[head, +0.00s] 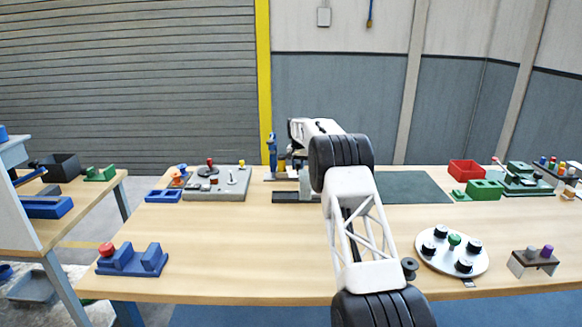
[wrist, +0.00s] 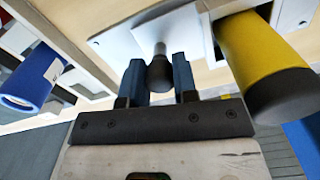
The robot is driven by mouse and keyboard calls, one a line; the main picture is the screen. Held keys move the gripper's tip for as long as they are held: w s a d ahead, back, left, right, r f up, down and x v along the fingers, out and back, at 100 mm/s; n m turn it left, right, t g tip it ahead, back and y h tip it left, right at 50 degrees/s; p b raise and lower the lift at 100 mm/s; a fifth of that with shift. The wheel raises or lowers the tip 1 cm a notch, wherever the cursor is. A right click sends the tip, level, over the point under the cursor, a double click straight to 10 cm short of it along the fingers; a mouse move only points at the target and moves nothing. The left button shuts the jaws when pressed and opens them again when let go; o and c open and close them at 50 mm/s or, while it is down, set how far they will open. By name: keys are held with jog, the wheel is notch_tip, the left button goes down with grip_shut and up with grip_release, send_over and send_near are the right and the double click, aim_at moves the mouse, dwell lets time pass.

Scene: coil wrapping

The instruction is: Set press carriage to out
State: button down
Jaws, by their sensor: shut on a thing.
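My gripper (wrist: 158,66) has its two blue fingers shut on a dark rounded knob (wrist: 160,75) in the wrist view. The knob ends a grey rod that comes out of a light metal block, apparently on the press; I cannot tell for sure that it is the carriage's. A thick yellow cylinder with a dark end (wrist: 265,65) stands close to the right of the fingers. In the head view the press area, with a blue post (head: 272,150), is at the back middle of the table. My arm hides much of it, including the fingers and the carriage's position.
A blue cylinder (wrist: 32,85) is left of the gripper in the wrist view. A grey panel with knobs (head: 218,184) stands left of the press; a dark green mat (head: 412,187) lies right. A round white plate with black knobs (head: 430,256) is at front right.

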jog(key=d, duration=0.6)
jog(key=shift+d, duration=0.1)
jog(key=c, duration=0.9)
grip_release()
jog(key=shift+d, duration=0.15)
jog(key=shift+r, duration=3.95)
